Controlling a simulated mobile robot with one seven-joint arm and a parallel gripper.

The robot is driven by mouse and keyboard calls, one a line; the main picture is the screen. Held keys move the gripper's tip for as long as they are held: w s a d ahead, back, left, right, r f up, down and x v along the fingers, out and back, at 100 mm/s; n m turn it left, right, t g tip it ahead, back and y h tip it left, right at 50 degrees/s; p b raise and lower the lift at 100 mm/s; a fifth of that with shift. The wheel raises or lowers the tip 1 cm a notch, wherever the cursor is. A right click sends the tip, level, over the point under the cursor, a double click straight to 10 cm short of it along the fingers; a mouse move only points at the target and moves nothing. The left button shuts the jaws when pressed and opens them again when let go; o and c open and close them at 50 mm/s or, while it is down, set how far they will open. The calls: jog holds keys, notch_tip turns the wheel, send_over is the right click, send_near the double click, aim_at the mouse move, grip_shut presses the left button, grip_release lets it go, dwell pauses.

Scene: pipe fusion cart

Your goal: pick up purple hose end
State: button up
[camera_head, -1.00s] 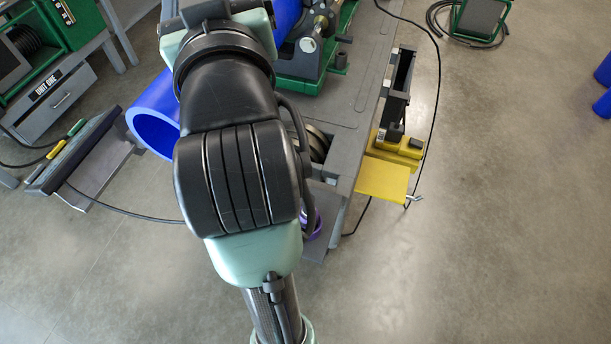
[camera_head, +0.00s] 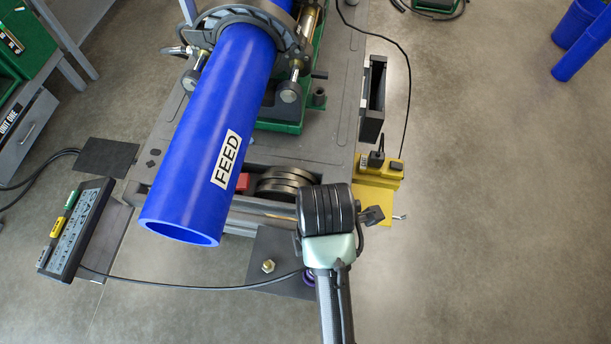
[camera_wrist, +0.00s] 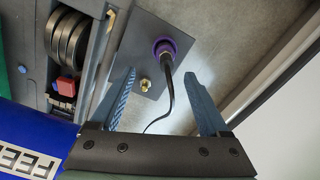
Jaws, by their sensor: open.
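The purple hose end (camera_wrist: 165,48) shows in the wrist view as a purple ring with a dark centre on a grey plate (camera_wrist: 150,25). A black hose (camera_wrist: 167,82) runs from it down between my fingers. My gripper (camera_wrist: 158,78) is open and empty, with its two blue-grey fingers on either side of the hose in the picture; the purple end lies beyond the fingertips. In the head view only a bit of purple (camera_head: 308,278) shows beside my arm, which hides the rest. My fingers are not visible there.
A brass fitting (camera_wrist: 145,85) stands on the same plate, close to the hose end. The cart's grey frame and metal rollers (camera_head: 285,184) are beside it. A blue FEED pipe (camera_head: 215,140) overhangs the cart at left. A yellow bracket (camera_head: 378,182) is at right.

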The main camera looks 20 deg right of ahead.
jog(key=f, duration=0.4)
jog(key=s+f, duration=0.1)
jog(key=f, duration=0.1)
jog(key=shift+f, duration=0.3)
jog(key=shift+a+f+p, duration=0.15)
jog(key=shift+f+p, duration=0.05)
jog(key=shift+f, duration=1.3)
jog(key=shift+a+f+p, duration=0.15)
jog(key=shift+f+p, duration=0.05)
jog(key=shift+f, duration=1.25)
grip_shut()
